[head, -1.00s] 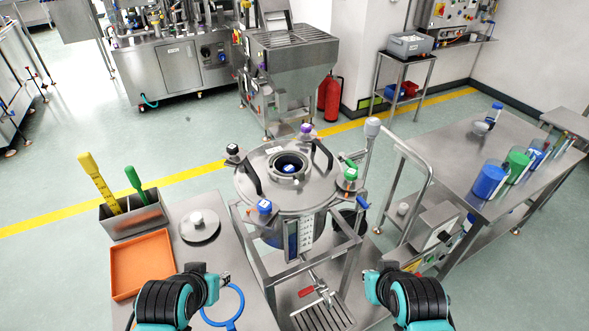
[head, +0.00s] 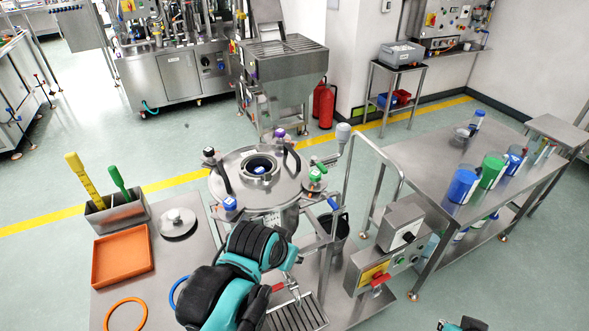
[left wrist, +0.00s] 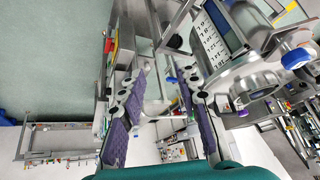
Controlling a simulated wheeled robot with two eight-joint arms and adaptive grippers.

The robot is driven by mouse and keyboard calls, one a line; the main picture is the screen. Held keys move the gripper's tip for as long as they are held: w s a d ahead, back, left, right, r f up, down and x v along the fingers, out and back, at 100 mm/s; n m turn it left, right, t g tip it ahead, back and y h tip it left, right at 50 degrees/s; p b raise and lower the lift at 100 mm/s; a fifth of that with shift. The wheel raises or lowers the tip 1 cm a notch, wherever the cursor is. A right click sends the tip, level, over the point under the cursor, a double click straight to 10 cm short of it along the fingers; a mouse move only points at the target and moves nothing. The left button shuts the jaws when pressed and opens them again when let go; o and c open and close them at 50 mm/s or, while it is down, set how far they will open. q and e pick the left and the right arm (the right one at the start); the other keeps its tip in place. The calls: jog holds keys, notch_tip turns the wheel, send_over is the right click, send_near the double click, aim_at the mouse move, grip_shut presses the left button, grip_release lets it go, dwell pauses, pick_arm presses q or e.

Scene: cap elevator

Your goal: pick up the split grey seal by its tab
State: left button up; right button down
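I cannot pick out a separate split grey seal or its tab with certainty. A dark grey ring (head: 262,162) lines the round opening in the steel vessel's lid (head: 232,187); I cannot tell whether it is split. My left arm reaches over the table in front of the vessel. Its gripper is largely hidden behind the arm in the head view. In the left wrist view my left gripper (left wrist: 160,75) has its two purple-padded fingers apart, with nothing between them. Only a small part of my right arm shows at the bottom edge of the head view; its fingers are not clear.
An orange ring (head: 109,315) and a partly hidden blue ring (head: 174,293) lie on the left table. An orange tray (head: 122,257), a round steel lid (head: 178,223) and a tool bin (head: 118,213) stand behind them. Coloured clamp knobs and handles surround the vessel opening.

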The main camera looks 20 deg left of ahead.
pick_arm(q)
jog(key=w+a+r+m+g+p, duration=0.1)
jog(key=w+a+r+m+p, duration=0.15)
jog(key=w+r+p, duration=0.35)
jog(key=w+a+r+m+g+p, duration=0.1)
jog(key=w+a+r+g+p, duration=0.1)
jog(key=w+a+r, duration=0.35)
jog(key=m+g+h+p, duration=0.1)
jog(key=m+g+p, duration=0.1)
jog(key=m+p, duration=0.35)
send_over(267, 173)
jog(key=a+p, duration=0.1)
jog(key=p, duration=0.1)
notch_tip(267, 173, down, 5)
jog(key=n, duration=0.2)
jog(key=f, duration=0.5)
jog(key=d+f, duration=0.1)
jog(key=f, duration=0.1)
jog(key=shift+f+b, duration=0.3)
grip_shut()
